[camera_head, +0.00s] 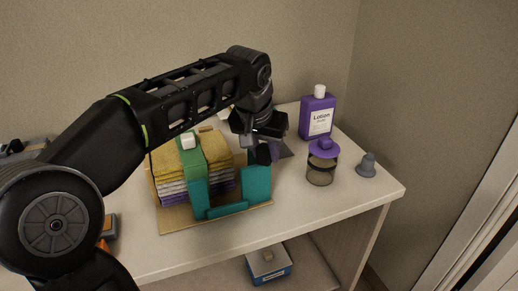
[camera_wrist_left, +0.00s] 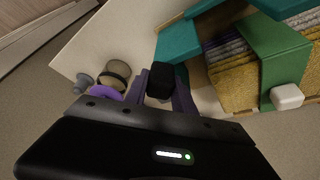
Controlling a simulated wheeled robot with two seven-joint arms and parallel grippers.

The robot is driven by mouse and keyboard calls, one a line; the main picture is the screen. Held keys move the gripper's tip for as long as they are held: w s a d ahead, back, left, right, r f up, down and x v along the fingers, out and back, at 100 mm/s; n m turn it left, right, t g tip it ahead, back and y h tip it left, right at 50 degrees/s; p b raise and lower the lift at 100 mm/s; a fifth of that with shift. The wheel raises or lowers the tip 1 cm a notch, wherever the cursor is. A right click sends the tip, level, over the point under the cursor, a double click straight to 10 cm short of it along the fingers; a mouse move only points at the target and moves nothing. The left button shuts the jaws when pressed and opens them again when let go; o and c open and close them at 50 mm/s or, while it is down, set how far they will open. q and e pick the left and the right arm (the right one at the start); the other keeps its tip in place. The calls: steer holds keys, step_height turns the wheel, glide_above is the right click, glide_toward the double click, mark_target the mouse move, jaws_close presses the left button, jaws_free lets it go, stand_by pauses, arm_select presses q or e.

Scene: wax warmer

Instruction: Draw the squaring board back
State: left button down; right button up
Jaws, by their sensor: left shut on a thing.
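Folded yellow, grey and purple cloths (camera_head: 167,164) are stacked on a tan base (camera_head: 180,228). A green strap-like piece (camera_head: 191,160) with a white knob (camera_head: 188,141) lies over the stack. Teal upright panels (camera_head: 257,184) stand at its front and right; one also shows in the wrist view (camera_wrist_left: 177,42). I cannot tell for certain which part is the squaring board. My left gripper (camera_head: 264,147) is at the stack's right side, shut on a black block (camera_wrist_left: 160,82) close to the teal panel. Whether block and panel join is unclear. My right gripper is not in view.
A purple lotion bottle (camera_head: 318,115), a dark jar with a purple lid (camera_head: 321,172) and a grey cone-shaped piece (camera_head: 367,165) stand right of my gripper. A blue box (camera_head: 268,264) is on the lower shelf. The tabletop's front right (camera_head: 325,213) is clear.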

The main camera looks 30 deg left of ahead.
arm_select(q)
steer(key=shift+d, duration=0.2)
steer(key=c, duration=1)
jaws_free()
steer(key=shift+w+d, duration=0.1)
steer(key=shift+c, duration=0.2)
steer(key=shift+r, duration=0.1)
steer(key=v, duration=0.7)
steer(key=shift+r, duration=0.25)
